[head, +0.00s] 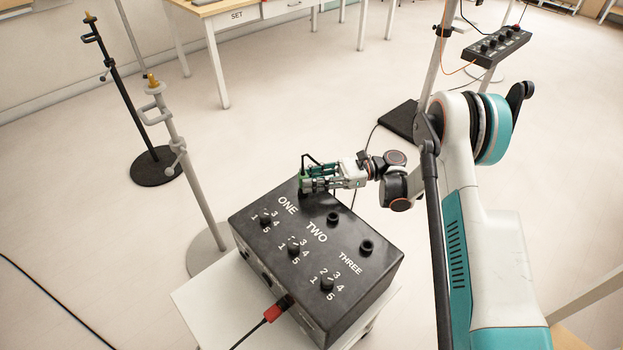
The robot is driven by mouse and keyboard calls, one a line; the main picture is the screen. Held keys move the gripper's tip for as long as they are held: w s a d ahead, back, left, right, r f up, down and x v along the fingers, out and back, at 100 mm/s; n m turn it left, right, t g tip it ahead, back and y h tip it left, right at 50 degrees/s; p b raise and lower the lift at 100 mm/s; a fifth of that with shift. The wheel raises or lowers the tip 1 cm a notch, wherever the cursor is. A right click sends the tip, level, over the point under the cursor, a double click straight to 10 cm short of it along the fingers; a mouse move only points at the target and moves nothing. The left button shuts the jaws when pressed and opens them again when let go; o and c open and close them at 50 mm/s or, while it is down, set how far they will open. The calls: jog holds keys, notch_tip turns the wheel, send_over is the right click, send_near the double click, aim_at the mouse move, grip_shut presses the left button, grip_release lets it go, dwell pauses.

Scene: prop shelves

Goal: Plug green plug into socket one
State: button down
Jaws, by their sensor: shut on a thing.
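A black box (350,290) with white labels ONE, TWO and THREE stands on a white stand. My gripper (309,184) reaches in from the right over the far corner of the box, by the label ONE. It is shut on the green plug (305,179), which shows only as a small green patch at the fingers. Socket one is hidden behind the gripper and plug, so I cannot tell whether the plug is in it. Socket two (333,218) and socket three (366,247) are empty.
Several numbered knobs (295,251) stand on the box top. A red plug (276,309) with a black cable is in the box's front side. Grey (185,160) and black (118,90) stands are at left.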

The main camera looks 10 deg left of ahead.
jog(key=shift+f, duration=0.85)
dwell(2.4)
jog(key=shift+s+f, duration=0.2)
jog(key=shift+f, duration=0.2)
dwell(1.4)
jog(key=shift+w+r, duration=0.15)
jog(key=shift+r, duration=0.3)
dwell(0.7)
jog(key=shift+r, duration=0.65)
jog(key=shift+w, duration=0.1)
jog(key=shift+r, duration=0.15)
jog(key=shift+r+p, duration=0.6)
jog(key=shift+r, duration=0.65)
